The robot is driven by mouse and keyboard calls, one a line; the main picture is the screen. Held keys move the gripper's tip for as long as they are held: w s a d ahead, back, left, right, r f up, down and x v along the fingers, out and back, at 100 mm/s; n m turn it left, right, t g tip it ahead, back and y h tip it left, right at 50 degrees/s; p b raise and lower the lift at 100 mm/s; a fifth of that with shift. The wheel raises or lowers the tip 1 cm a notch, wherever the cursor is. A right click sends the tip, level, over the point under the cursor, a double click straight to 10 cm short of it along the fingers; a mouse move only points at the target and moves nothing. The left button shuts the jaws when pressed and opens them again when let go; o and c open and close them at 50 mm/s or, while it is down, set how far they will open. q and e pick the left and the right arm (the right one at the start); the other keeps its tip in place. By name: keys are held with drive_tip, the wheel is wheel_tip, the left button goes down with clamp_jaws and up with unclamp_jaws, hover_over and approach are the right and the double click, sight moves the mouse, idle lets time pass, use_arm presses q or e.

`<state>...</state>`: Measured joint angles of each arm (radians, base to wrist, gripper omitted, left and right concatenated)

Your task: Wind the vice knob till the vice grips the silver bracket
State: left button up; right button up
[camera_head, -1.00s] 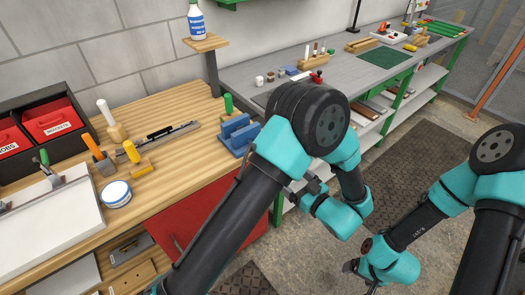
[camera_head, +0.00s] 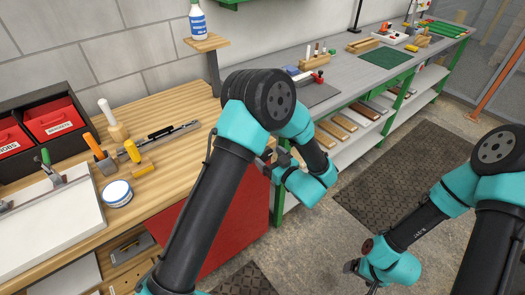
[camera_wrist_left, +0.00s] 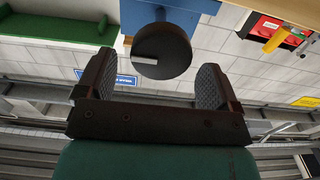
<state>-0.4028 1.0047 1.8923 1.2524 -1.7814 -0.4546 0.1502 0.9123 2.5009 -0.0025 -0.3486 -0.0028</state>
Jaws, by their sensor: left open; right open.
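In the left wrist view the vice knob (camera_wrist_left: 162,52) is a dark round disc with a pale bar mark on its face. The blue vice body (camera_wrist_left: 172,8) shows behind it at the top edge. My left gripper (camera_wrist_left: 155,85) is open, its two fingers on either side of the knob with gaps on both sides. In the head view my left gripper (camera_head: 266,160) is small and partly covered by my arm, which hides the vice. My right gripper (camera_head: 358,272) hangs low over the floor, far from the bench; it looks empty. I cannot make out the silver bracket in either view.
The wooden bench (camera_head: 165,175) holds a yellow-handled tool (camera_head: 132,151), a round tin (camera_head: 117,193) and a white board (camera_head: 45,222) at left. A grey bench (camera_head: 345,75) stands behind. Dark mats lie on the open floor to the right.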

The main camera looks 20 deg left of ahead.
sight(267, 155)
use_arm(q)
drive_tip(key=shift+x, duration=2.25)
drive_tip(key=c, duration=0.9)
